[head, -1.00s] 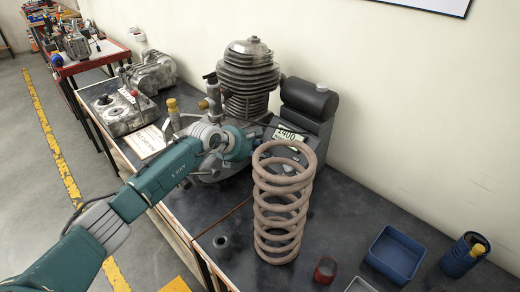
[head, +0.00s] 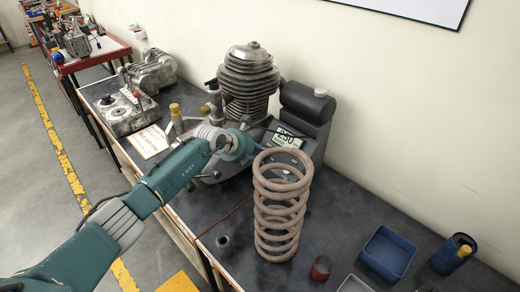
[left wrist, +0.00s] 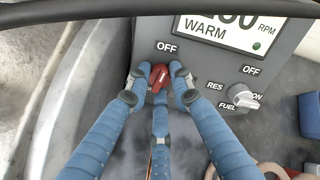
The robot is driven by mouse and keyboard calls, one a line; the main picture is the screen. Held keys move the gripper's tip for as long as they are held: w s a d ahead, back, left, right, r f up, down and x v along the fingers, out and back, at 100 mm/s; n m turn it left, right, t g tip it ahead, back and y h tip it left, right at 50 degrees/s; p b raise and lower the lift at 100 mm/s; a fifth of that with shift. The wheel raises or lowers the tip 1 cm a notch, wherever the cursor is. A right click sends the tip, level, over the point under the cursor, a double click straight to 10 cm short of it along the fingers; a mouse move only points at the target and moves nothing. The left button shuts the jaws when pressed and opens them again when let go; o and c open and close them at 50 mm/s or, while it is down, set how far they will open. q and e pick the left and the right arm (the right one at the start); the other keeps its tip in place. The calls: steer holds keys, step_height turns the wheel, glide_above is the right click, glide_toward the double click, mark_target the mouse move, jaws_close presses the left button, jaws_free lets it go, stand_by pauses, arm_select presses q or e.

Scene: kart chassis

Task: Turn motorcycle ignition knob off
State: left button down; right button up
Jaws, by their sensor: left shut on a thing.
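A red knob (left wrist: 158,76) sits on the grey control panel (left wrist: 205,72) below an "OFF" label, in the left wrist view. The blue fingers of my left gripper (left wrist: 158,84) are closed around it, one on each side and one below. The fingers cover its sides, so its exact pointing direction is hard to tell. In the head view my left gripper (head: 260,148) reaches the panel's front behind the coil spring, and the red knob is hidden there. The panel's display (head: 288,139) is lit; the left wrist view shows "WARM" and "RPM". My right gripper is not in view.
A grey fuel knob (left wrist: 243,97) with "RES", "OFF" and "ON" labels is right of the red knob. A large coil spring (head: 268,212) stands close in front. A finned engine cylinder (head: 248,85) is behind. A blue bin (head: 388,253) and red cup (head: 321,268) are at right.

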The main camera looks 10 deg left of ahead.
arm_select(q)
steer(key=shift+s+f+n+p, duration=0.15)
steer(key=shift+n+p, duration=0.2)
steer(key=shift+n, duration=0.2)
steer(key=shift+s+f+n+p, duration=0.15)
steer(key=shift+n+p, duration=0.15)
steer(key=shift+n, duration=0.25)
steer(key=shift+w, duration=0.1)
steer(key=c, duration=1.8)
jaws_free()
steer(key=shift+r, duration=0.2)
steer(key=v, duration=1.1)
steer(key=shift+s+r, duration=0.25)
steer(key=shift+r, duration=0.05)
